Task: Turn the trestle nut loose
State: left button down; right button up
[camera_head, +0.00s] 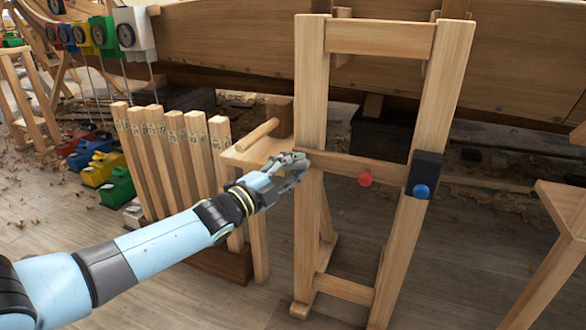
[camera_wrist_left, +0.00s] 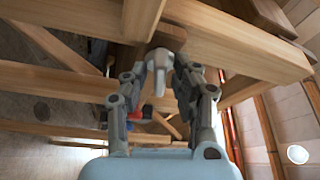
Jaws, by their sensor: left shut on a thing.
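The wooden trestle (camera_head: 310,90) stands upright in the middle of the head view, with two posts and crossbars. My left gripper (camera_head: 297,163) reaches its left post at the middle crossbar. In the left wrist view the fingers (camera_wrist_left: 160,75) are shut on a pale grey piece, which looks like the trestle nut (camera_wrist_left: 157,60), close to the wood. In the head view the fingers hide the nut, and its thread cannot be seen. My right gripper is in neither view.
A red knob (camera_head: 365,178) sits on the middle crossbar, and a black block (camera_head: 425,170) with a blue knob (camera_head: 421,191) is on the right post. Numbered wooden stakes (camera_head: 172,150) stand left of the trestle. A wooden hull (camera_head: 225,45) spans the back.

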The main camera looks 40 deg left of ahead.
pick_arm(q)
jog(key=shift+f+n+t+y, duration=0.2)
jog(key=shift+n+t+y, duration=0.15)
jog(key=shift+n, duration=0.85)
jog(key=n+t, duration=0.1)
jog(key=n, duration=0.1)
jog(key=n+y+b, duration=0.1)
jog(key=n, duration=0.2)
jog(key=shift+d+t+y, duration=0.1)
jog(key=shift+t+y, duration=0.15)
jog(key=shift+t, duration=0.1)
jog(key=shift+n, duration=0.9)
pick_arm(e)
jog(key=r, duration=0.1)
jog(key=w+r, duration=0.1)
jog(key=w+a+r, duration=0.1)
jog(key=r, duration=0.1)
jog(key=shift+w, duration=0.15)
pick_arm(q)
jog(key=shift+y, duration=0.4)
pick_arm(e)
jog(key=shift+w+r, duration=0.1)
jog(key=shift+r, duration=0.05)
pick_arm(q)
jog(key=c, duration=1.4)
grip_release()
jog(key=shift+o, duration=0.2)
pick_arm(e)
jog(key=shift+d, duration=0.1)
